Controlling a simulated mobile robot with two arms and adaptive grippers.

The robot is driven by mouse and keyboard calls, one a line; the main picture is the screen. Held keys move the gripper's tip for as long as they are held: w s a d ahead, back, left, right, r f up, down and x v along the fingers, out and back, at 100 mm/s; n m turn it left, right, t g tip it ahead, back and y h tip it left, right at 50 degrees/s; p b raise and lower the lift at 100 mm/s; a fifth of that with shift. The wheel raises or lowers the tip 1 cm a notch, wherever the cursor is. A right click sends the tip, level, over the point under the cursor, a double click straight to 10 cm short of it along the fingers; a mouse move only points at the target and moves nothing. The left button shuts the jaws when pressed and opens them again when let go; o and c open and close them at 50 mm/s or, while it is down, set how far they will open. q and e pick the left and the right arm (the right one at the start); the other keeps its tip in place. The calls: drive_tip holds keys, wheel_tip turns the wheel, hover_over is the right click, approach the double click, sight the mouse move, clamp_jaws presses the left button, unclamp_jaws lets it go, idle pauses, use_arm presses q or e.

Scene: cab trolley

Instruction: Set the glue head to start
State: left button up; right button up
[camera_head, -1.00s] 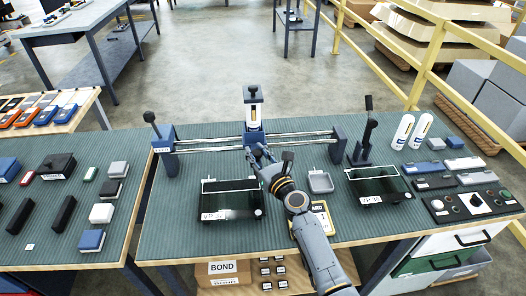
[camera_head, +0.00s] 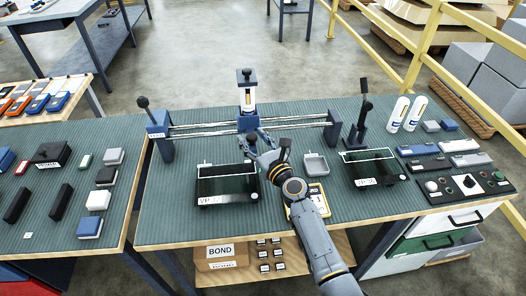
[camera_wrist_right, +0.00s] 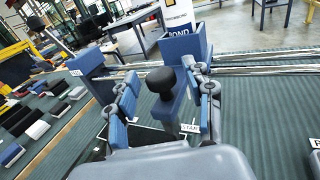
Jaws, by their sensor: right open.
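The glue head (camera_head: 247,97) is a blue carriage with a white cartridge and a dark top knob, mid-left on two rails (camera_head: 200,129). It also shows in the right wrist view as a blue block (camera_wrist_right: 186,48) with a BOND cartridge. My right gripper (camera_head: 251,140) is at the front of the head. In the right wrist view its open fingers (camera_wrist_right: 163,98) stand either side of a black knob (camera_wrist_right: 160,80) in front of the carriage. I cannot tell whether they touch it. A START label (camera_wrist_right: 190,128) shows beside the right finger. My left gripper is not in view.
Two glass-topped frames (camera_head: 227,184) (camera_head: 374,166) lie in front. A small grey tray (camera_head: 316,164) is between them. A black lever press (camera_head: 359,125) and white bottles (camera_head: 407,113) stand right.

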drive_tip(key=v, duration=1.1)
